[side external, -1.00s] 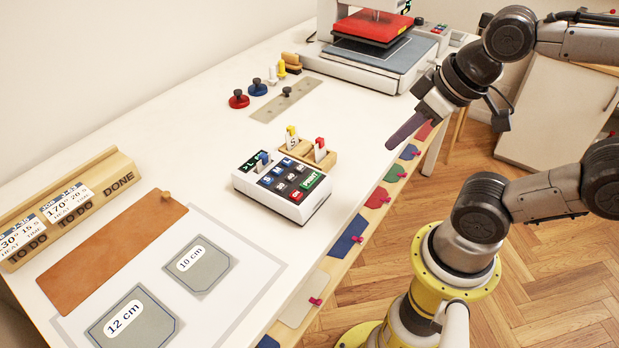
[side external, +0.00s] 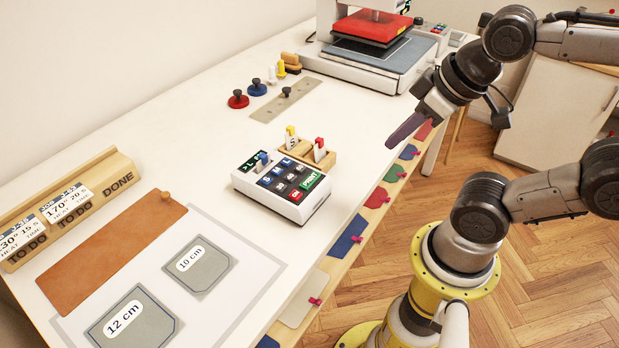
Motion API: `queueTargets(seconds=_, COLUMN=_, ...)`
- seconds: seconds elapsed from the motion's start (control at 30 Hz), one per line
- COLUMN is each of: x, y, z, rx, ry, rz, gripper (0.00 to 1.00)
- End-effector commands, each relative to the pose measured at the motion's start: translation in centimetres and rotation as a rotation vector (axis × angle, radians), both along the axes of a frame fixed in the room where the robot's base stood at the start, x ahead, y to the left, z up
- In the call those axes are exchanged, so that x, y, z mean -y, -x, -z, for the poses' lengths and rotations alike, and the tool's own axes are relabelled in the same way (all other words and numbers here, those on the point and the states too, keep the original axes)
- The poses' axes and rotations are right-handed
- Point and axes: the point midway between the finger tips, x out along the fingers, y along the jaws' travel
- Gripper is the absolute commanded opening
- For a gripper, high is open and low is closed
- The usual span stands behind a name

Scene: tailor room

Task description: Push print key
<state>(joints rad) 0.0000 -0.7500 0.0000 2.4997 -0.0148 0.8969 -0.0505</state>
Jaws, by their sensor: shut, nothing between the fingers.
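The small white keypad machine (side external: 281,190) stands on the table in the middle of the side external view. Its green print key (side external: 311,181) is on the right side of the key field, above a red key (side external: 295,195). My gripper (side external: 390,145) is shut and empty. Its dark fingers point down and left, in the air to the right of and beyond the keypad, near the table's right edge. It is clear of the keypad and touches no key.
Wooden holders with coloured tags (side external: 320,152) stand right behind the keypad. A heat press (side external: 371,45) is at the back. Blue and red knobs (side external: 238,99) stand at the back left. A brown board (side external: 110,250) and grey plates (side external: 135,322) lie at the front left.

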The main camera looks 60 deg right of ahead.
Motion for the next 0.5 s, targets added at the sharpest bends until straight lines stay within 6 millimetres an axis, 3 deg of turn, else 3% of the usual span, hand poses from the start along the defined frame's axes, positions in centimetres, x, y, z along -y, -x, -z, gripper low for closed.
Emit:
queueTargets(seconds=0.17, x=3.0, y=-1.4, z=-0.8, rx=-0.008, ry=0.271, rz=-0.197, gripper=0.00)
queueTargets(seconds=0.3, x=4.7, y=-3.8, z=-1.0, rx=-0.068, ry=0.553, rz=-0.472, gripper=0.00)
queueTargets(seconds=0.5, x=3.8, y=-9.0, z=-1.2, rx=-0.146, ry=0.950, rz=-0.935, gripper=0.00)
